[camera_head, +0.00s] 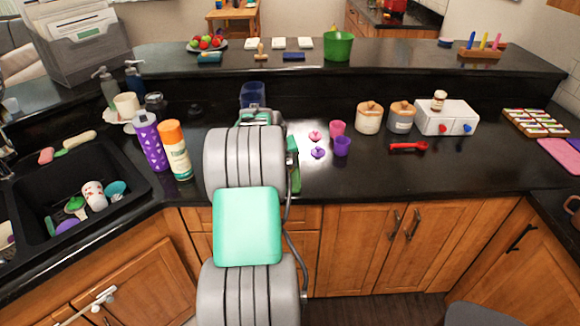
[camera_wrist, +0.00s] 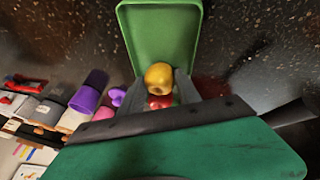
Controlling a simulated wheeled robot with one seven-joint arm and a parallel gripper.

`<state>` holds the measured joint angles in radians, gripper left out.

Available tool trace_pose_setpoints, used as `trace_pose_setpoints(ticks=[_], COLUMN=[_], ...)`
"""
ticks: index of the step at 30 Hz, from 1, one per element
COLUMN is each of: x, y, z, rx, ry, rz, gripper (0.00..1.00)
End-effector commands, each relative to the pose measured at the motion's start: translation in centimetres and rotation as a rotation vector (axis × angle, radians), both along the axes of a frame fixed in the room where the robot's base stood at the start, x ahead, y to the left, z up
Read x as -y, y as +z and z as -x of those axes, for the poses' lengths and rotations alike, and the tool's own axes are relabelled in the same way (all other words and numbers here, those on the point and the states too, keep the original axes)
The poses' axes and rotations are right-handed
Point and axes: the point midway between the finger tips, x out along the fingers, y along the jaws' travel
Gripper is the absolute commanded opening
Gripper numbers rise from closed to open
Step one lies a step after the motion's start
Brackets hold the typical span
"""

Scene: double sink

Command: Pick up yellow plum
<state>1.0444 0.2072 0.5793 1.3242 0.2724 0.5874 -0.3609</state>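The yellow plum (camera_wrist: 158,77) shows in the wrist view, between the tips of my grey gripper fingers (camera_wrist: 160,84). A green open container (camera_wrist: 128,42) lies around and behind it in that view. A red fruit (camera_wrist: 160,102) shows just below the plum, partly hidden. I cannot tell whether the fingers press on the plum. In the head view my arm hides the gripper and the plum; only a green edge (camera_head: 294,168) shows to the right of the arm, on the counter.
A pink cup (camera_head: 337,129) and a purple cup (camera_head: 342,147) stand right of my arm. An orange-capped bottle (camera_head: 176,151) and a purple bottle (camera_head: 149,141) stand left, beside the sink (camera_head: 125,180).

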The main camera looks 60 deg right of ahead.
Motion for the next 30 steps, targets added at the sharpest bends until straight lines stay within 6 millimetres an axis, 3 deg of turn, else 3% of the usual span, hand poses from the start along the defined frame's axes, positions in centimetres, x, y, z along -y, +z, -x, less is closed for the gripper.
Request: trace_pose_setpoints(ticks=[12, 23, 28, 30], x=[0.0, 0.0, 0.1, -1.4], y=[0.0, 0.7, 3.4, 4.8], z=[0.0, -0.1, -0.1, 0.4], rx=[-0.001, 0.001, 0.003, 0.003], ry=[0.0, 0.0, 0.001, 0.001], rz=[-0.001, 0.001, 0.004, 0.005], gripper=[0.0, 0.0, 0.0, 0.0])
